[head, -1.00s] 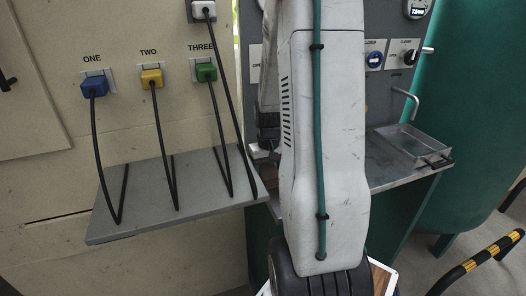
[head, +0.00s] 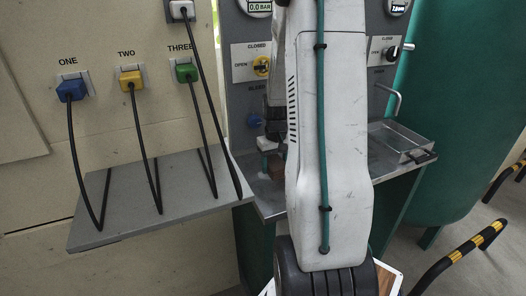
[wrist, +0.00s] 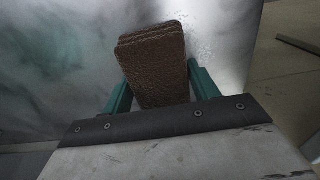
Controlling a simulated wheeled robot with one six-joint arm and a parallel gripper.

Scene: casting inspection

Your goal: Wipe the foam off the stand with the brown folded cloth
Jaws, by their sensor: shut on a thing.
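My gripper (wrist: 160,88) is shut on the brown folded cloth (wrist: 155,62), which sticks out between its two green fingers in the wrist view. The cloth is just above or on the grey metal top of the stand (wrist: 60,50); I cannot tell if it touches. A thin, whitish speckled patch of foam (wrist: 205,48) shows right of the cloth. My arm hides much of the stand there.
A shallow metal tray (head: 400,143) with a spout above it stands on the right of the stand. A grey shelf (head: 130,190) with hanging cables from plugs ONE, TWO and THREE is at left. A striped rail (head: 465,255) is at front right.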

